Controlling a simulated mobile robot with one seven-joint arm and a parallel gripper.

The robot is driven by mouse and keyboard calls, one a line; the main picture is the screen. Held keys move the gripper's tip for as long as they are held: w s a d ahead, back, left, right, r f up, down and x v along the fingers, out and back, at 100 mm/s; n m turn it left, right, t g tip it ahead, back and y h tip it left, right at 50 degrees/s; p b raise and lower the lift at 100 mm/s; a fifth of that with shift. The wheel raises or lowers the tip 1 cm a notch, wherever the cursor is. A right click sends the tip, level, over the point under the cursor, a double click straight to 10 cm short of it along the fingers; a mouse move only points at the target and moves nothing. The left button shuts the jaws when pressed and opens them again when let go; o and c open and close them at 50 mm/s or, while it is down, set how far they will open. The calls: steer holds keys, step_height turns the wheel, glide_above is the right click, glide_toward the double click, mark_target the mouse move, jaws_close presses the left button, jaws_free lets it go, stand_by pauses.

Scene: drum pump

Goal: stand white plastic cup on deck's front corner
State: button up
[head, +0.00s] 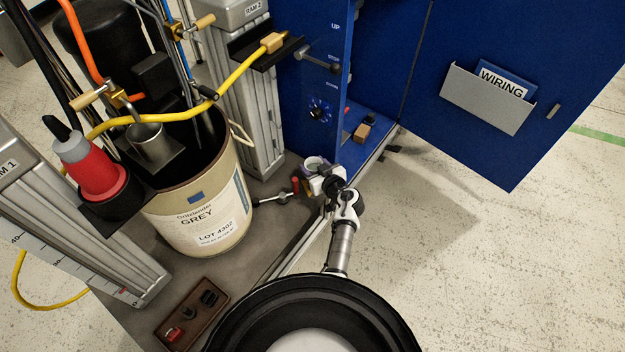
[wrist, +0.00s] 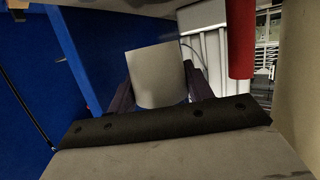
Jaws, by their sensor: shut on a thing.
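The white plastic cup (head: 314,162) shows small in the head view, beside the blue cabinet's edge, with its open mouth up. My gripper (head: 322,178) is at its near side and partly covers it. In the wrist view the cup (wrist: 157,75) stands between my two dark fingers (wrist: 160,90), which are shut on it. The grey deck (head: 268,222) lies below and left of my gripper in the head view. I cannot tell whether the cup's base touches the deck.
A cream drum (head: 205,205) stands further left. The blue cabinet (head: 320,95) rises behind.

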step_height(320, 180, down, 6)
steer(key=shift+r+b, duration=0.25)
steer(key=shift+b, duration=0.85)
steer(key=shift+r, duration=0.15)
steer(key=o, duration=1)
steer(key=p+v, duration=0.3)
steer(key=v, duration=0.9)
